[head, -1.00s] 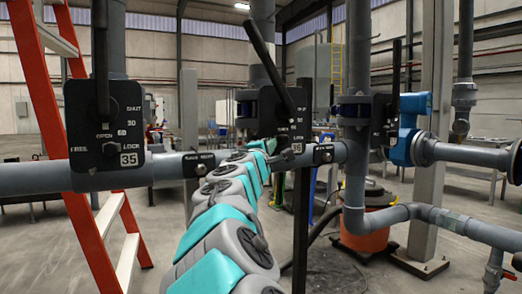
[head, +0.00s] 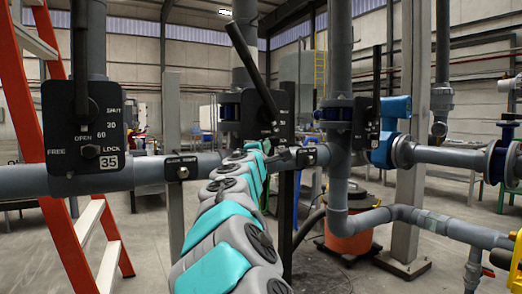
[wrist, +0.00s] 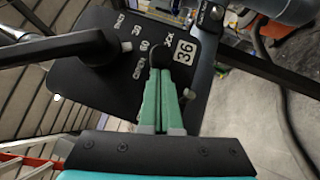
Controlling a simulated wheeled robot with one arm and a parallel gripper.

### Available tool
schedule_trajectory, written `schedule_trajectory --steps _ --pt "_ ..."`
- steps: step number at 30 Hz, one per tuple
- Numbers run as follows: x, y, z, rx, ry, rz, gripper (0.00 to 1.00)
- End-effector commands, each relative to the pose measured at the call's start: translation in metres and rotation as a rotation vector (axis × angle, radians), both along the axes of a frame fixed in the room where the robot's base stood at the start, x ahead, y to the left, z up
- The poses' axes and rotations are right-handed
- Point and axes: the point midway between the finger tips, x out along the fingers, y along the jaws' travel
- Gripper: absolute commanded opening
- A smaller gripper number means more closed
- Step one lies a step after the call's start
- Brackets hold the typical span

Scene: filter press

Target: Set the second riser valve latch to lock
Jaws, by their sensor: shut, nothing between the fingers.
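The second riser valve has a black label plate (head: 256,112) in the head view and a long black lever (head: 250,62) leaning up and left. In the wrist view the plate (wrist: 85,85) carries the number 36 and a row of position marks. A round black latch knob (wrist: 160,52) sits beside the 36, partly covering a mark. My gripper (wrist: 160,80) has its green fingers shut together, tips right at the knob; I cannot tell whether they touch.
The first riser's plate (head: 85,128), marked 35, stands left on the horizontal grey pipe (head: 145,172). A third valve plate (head: 366,123) is to the right, near a blue actuator (head: 388,130). An orange ladder (head: 40,130) is far left. An orange bucket (head: 347,240) stands on the floor.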

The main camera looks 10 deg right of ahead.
Motion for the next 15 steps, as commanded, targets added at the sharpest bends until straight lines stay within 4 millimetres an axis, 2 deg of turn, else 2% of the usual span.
schedule_trajectory --steps 8,11,15 --pt "-0.001 0.000 0.001 0.001 -0.001 -0.004 0.00" --pt "-0.003 0.006 -0.001 0.000 -0.002 -0.003 0.00" --pt "-0.007 0.025 -0.008 -0.002 -0.001 0.000 0.00"
